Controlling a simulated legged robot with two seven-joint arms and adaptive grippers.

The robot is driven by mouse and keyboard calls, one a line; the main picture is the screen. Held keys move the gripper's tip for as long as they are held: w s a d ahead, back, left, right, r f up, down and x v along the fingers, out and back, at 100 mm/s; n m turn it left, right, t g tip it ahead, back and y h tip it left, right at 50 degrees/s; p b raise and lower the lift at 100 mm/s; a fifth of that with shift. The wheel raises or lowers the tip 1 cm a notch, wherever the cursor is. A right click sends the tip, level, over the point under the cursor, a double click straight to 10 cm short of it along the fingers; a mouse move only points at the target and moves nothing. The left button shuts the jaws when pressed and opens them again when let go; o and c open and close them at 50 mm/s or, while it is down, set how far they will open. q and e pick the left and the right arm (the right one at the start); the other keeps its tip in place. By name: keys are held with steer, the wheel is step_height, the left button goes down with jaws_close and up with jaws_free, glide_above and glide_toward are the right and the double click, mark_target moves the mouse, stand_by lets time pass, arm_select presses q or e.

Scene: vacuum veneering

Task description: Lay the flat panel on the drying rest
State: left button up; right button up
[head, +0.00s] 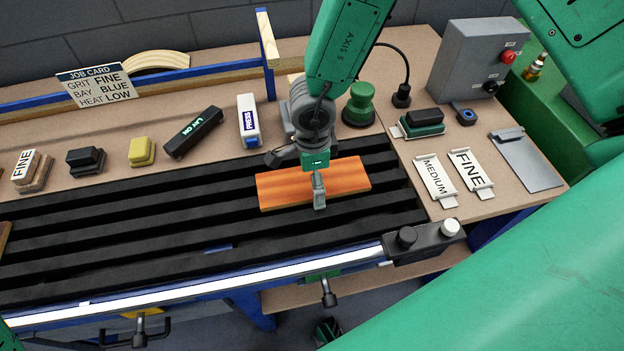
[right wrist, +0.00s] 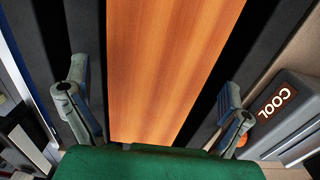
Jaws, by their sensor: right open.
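The flat panel (head: 270,190) is an orange-brown wooden board. It lies flat across the black slatted surface (head: 130,225), which looks like the drying rest, near its right end. My right gripper (head: 298,178) is open just over the panel, one finger by its far edge and the other over its near part. In the right wrist view the panel (right wrist: 165,70) runs between the two spread fingers (right wrist: 155,110), and neither visibly grips it. Part of the panel's far edge is hidden by the gripper. My left gripper is not in view.
Several sanding blocks, a black "LAY ON" bar (head: 193,132) and a white "PRESS" block (head: 248,120) line the back. A green knob (head: 359,104), a grey control box (head: 475,62) and "MEDIUM" (head: 434,180) and "FINE" (head: 470,172) plates stand right. The left slats are mostly clear.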

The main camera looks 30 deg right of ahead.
steer(key=shift+s+a+r, duration=0.1)
steer(key=shift+a+r, duration=0.05)
steer(key=shift+c, duration=1.3)
steer(key=c, duration=1.1)
